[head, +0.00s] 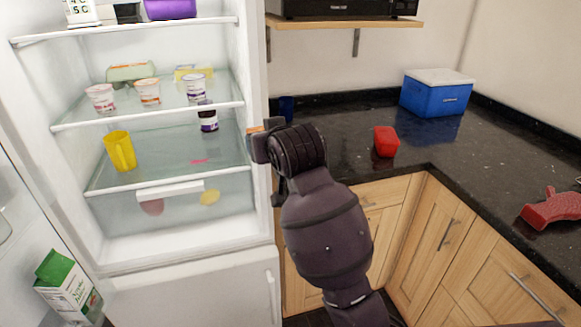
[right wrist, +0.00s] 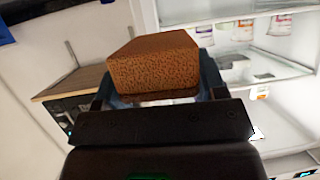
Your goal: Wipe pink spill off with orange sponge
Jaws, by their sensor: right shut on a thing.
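The orange sponge (right wrist: 152,68) is held in my right gripper (head: 262,147), filling the middle of the right wrist view. In the head view only a small orange edge of the sponge (head: 255,129) shows; the rest is hidden behind the gripper. The gripper is at the right edge of the open fridge (head: 255,190). A small pink spill (head: 198,161) lies on the glass shelf (head: 165,170) above the drawer, to the left of the gripper and apart from the sponge. My left gripper is not in view.
On the spill's shelf stand a yellow cup (head: 120,151) at left and a dark jar (head: 208,119) behind. Yogurt cups (head: 148,92) stand on the shelf above. The black counter (head: 330,124) at right holds a red object (head: 386,141) and a blue cooler (head: 436,94).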

